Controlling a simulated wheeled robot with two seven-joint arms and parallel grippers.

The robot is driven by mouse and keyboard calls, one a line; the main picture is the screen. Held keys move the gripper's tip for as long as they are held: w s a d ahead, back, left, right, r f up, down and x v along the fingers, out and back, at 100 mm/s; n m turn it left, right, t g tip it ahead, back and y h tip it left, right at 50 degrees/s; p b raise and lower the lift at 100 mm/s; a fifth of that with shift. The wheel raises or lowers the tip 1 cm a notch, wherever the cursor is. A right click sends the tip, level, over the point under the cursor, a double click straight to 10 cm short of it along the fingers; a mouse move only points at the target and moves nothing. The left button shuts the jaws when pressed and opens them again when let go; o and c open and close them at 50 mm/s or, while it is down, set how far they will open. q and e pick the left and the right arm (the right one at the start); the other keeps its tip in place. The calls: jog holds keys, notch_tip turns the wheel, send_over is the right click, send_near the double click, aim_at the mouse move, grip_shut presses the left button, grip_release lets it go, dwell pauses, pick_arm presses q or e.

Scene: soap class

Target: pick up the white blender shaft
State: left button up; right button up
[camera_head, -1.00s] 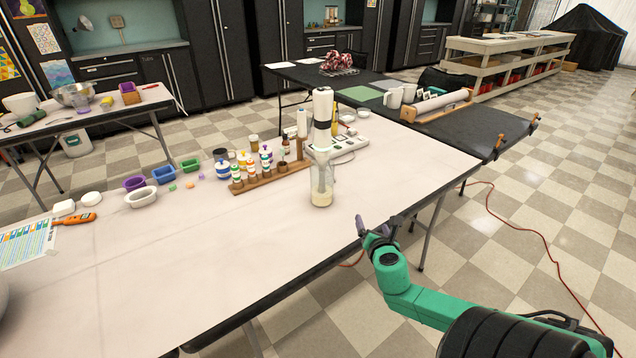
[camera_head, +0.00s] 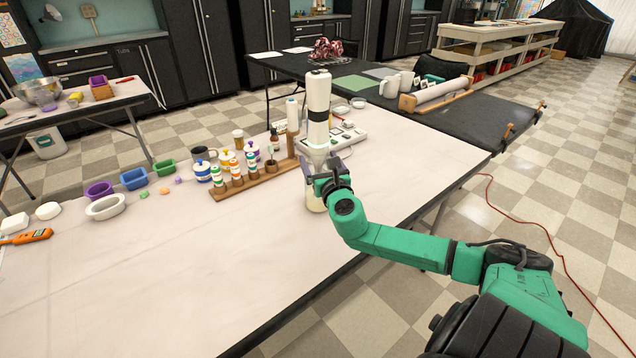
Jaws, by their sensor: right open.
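The white blender shaft (camera_head: 317,95) stands upright on the white table, with a dark band around its middle. Its lower part goes down into a clear container (camera_head: 315,201) with pale contents at the bottom. My right gripper (camera_head: 322,172) is open at the lower part of the blender, near the container's upper part. The gripper and wrist hide part of the container and the shaft's lower end. I cannot tell whether the fingers touch it. My left gripper is not in view.
A wooden rack (camera_head: 255,180) with several small bottles stands just left of the blender. A white device (camera_head: 345,136) lies behind it. Coloured small moulds (camera_head: 134,178) sit further left. The table's front middle (camera_head: 220,270) is clear.

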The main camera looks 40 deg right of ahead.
jog(key=shift+w+d+r, duration=0.2)
jog(key=shift+w+d, duration=0.05)
jog(key=shift+w, duration=0.15)
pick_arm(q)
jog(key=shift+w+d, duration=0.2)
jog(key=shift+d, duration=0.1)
pick_arm(e)
jog(key=x, duration=0.4)
jog(key=c, duration=0.5)
grip_shut()
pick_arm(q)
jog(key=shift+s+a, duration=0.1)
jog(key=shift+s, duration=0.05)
pick_arm(e)
jog(key=shift+w+d+r, duration=0.1)
jog(key=shift+r, duration=0.1)
